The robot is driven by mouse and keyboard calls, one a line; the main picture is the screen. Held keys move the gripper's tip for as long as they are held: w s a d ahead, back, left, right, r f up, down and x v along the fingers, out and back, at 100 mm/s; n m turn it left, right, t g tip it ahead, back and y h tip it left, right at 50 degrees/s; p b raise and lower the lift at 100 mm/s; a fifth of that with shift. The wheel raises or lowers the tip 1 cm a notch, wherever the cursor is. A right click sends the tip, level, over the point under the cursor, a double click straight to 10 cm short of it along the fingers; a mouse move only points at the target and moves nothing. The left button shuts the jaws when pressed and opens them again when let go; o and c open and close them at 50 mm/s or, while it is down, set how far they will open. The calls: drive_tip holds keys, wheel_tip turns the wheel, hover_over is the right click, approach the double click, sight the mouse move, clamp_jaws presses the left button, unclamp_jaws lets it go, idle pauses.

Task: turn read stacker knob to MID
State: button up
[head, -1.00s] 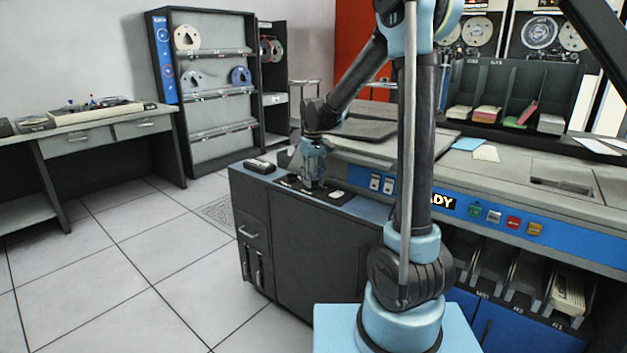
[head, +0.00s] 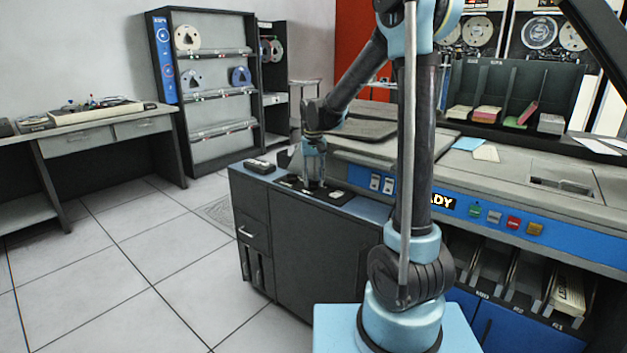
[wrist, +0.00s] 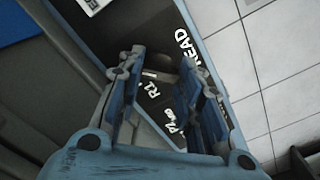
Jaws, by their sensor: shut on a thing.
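My gripper (head: 314,182) points down onto the dark control panel (head: 345,199) at the left end of the blue-fronted machine. In the wrist view my gripper (wrist: 163,66) has its two fingers closed around the read stacker knob (wrist: 160,72), a dark knob mostly hidden between them. White lettering on the panel, READ (wrist: 187,50) and R1 (wrist: 152,87), shows around and between the fingers. Another label is partly covered by a finger. The knob's pointer cannot be made out, so its setting cannot be told. In the head view the gripper hides the knob.
A small dark box (head: 259,166) sits on the panel left of my gripper. Lit buttons (head: 494,217) and stacker pockets (head: 510,275) are on the machine's front at right. A desk (head: 90,128) and a reel rack (head: 212,75) stand behind a clear tiled floor.

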drive_tip(key=shift+w, duration=0.1)
drive_tip(key=o, duration=1.1)
drive_tip(key=shift+c, duration=0.2)
wheel_tip(320, 180, up, 12)
